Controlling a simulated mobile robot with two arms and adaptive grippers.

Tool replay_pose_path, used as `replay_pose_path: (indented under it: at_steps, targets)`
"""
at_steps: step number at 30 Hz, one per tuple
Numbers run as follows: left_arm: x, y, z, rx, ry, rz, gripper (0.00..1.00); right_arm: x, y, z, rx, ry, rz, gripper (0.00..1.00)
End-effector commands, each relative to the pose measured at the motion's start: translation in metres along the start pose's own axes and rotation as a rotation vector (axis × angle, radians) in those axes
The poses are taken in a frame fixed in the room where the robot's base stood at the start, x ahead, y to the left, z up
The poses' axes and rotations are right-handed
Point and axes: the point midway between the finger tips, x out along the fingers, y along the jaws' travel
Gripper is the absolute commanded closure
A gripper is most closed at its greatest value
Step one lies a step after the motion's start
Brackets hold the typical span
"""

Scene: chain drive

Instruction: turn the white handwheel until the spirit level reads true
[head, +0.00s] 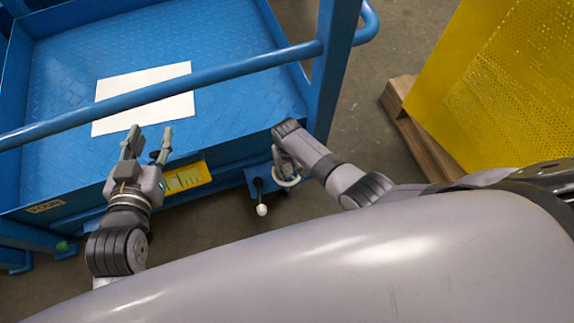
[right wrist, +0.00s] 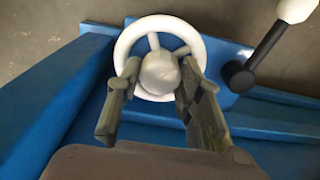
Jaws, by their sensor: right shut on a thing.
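The white handwheel (head: 287,181) is on the front of the blue cart, partly hidden by my right arm in the head view. In the right wrist view its rim and spokes surround a rounded hub, and the handwheel (right wrist: 122,45) faces my right gripper (right wrist: 160,72). The right gripper's fingers lie on either side of the hub, shut on the handwheel. A yellow block (head: 186,178) on the cart's front edge appears to be the spirit level; its reading is too small to tell. My left gripper (head: 150,141) is open and empty, above the cart's front edge beside the yellow block.
A black lever with a white knob (head: 262,210) stands close to the handwheel; its knob (right wrist: 295,10) also shows in the right wrist view. A white sheet (head: 150,85) lies on the cart deck (head: 225,50). A blue rail crosses above. A yellow perforated panel (head: 500,90) and wooden pallet stand right.

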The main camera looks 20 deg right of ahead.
Motion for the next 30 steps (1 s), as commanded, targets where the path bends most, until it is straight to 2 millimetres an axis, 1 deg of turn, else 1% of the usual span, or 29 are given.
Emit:
replay_pose_path:
  at_steps: [4,5,13,23,26,30]
  targets:
    - [0.000,0.000,0.000,0.000,0.001,0.000,0.60,0.000,0.000,-0.001,-0.001,0.002,0.000,0.94]
    - [0.000,0.000,0.000,0.000,0.002,0.000,0.60,0.000,0.000,-0.001,-0.001,0.003,0.000,0.65]
    - [0.000,0.000,-0.001,0.000,0.003,0.000,0.60,0.000,0.000,-0.001,-0.002,0.001,0.000,0.47]
    - [0.000,0.001,-0.001,0.000,0.004,0.001,0.60,-0.001,0.000,0.000,-0.002,0.001,0.000,0.46]
    - [0.000,0.000,-0.001,0.000,0.004,0.001,0.60,-0.005,0.000,-0.001,-0.002,0.002,-0.001,0.46]
    - [0.000,0.000,-0.001,0.000,0.003,0.001,0.60,-0.020,0.000,-0.001,-0.002,0.004,-0.002,0.46]
